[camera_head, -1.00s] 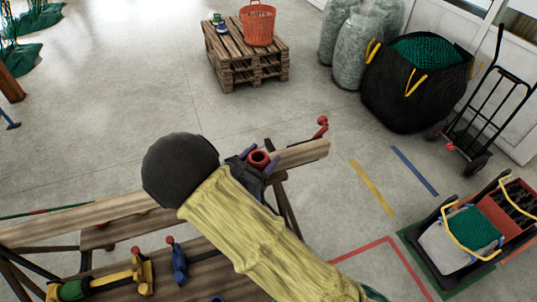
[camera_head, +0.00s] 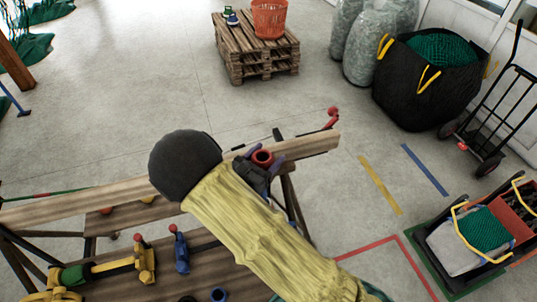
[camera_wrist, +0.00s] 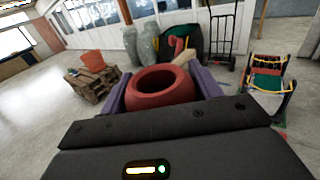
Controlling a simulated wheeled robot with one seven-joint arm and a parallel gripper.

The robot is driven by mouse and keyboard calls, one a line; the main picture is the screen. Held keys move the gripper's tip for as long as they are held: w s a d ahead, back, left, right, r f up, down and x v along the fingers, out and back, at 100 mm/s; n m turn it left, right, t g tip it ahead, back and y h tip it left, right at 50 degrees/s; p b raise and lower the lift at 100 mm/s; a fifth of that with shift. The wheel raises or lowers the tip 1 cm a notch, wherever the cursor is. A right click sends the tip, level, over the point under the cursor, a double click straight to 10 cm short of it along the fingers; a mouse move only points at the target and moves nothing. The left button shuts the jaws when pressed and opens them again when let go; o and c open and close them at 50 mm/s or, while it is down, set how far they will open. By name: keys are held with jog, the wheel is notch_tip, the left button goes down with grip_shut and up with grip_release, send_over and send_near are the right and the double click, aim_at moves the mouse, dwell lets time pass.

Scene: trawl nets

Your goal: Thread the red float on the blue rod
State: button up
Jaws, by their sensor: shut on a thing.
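The red float (camera_head: 262,164) is a thick ring held between the purple fingers of my gripper (camera_head: 261,158). It also shows in the wrist view (camera_wrist: 162,101), with its hole facing up and my gripper (camera_wrist: 161,88) shut around its sides. It is in front of the wooden beam in the head view. A blue fitting (camera_head: 181,252) with a red knob stands on the plank bench at the lower left, apart from the float. I cannot make out a clear blue rod; my yellow-sleeved arm covers part of the bench beside the fitting.
A yellow rod fitting (camera_head: 145,262) with a green float (camera_head: 73,276) is on the bench. A red hook (camera_head: 333,116) rises near the wooden beam (camera_head: 312,146). A pallet (camera_head: 257,62) with an orange basket (camera_head: 270,20) and a black bag (camera_head: 430,90) stand beyond clear floor.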

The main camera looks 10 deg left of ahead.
jog(key=shift+d+f+b, duration=0.25)
jog(key=shift+f+b, duration=0.1)
jog(key=shift+f, duration=0.3)
jog(key=shift+s+a+f+b, duration=0.1)
jog(key=shift+a+f+b, duration=0.1)
jog(key=shift+f+b, duration=0.25)
jog(key=shift+s+a+f+b, duration=0.1)
jog(key=shift+a+f+b, duration=0.15)
jog(key=shift+f, duration=0.25)
jog(key=shift+d+f+b, duration=0.15)
jog(key=shift+f+b, duration=0.35)
jog(key=shift+f, duration=0.15)
jog(key=shift+d+f+b, duration=0.15)
jog(key=shift+f+b, duration=0.3)
jog(key=shift+f, duration=0.2)
jog(key=o, duration=1.1)
jog(key=b+v, duration=0.6)
jog(key=v, duration=1.1)
jog(key=shift+s+a, duration=0.15)
jog(key=shift+s, duration=0.05)
